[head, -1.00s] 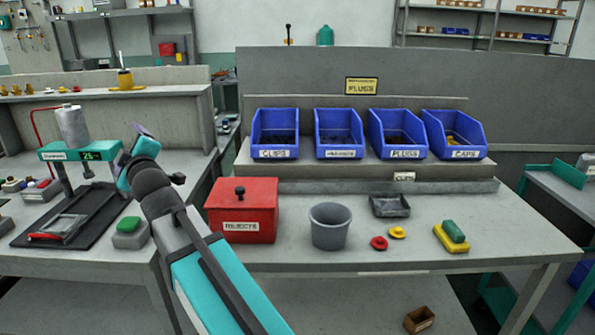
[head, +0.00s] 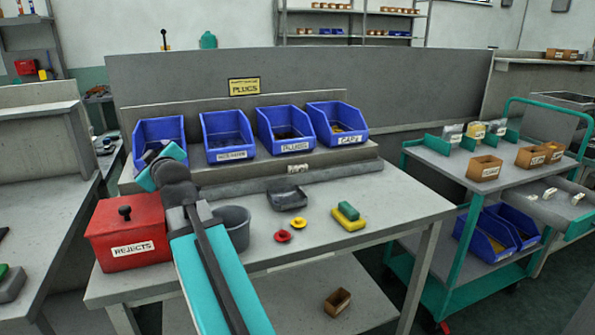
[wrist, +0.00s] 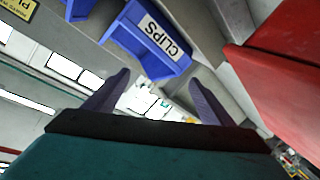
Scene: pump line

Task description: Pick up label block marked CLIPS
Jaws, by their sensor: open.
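A small pale label block (head: 297,167) stands on the lower ledge below the blue bins, right of centre in the head view. Its lettering is too small to read surely now. My gripper (head: 152,160) is in front of the leftmost blue bin (head: 170,129), far left of that block. The wrist view shows my gripper (wrist: 157,84) open, with nothing between its fingers. Beyond the fingers, a blue bin (wrist: 132,52) carries a white CLIPS label (wrist: 160,36). In the head view my arm hides that bin's front label.
A red REJECTS box (head: 128,232) and grey bucket (head: 237,225) stand beside my arm. A dark tray (head: 287,198), red ring (head: 283,236), yellow ring (head: 300,222) and yellow-green block (head: 348,217) lie on the bench. A cart (head: 470,163) stands right.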

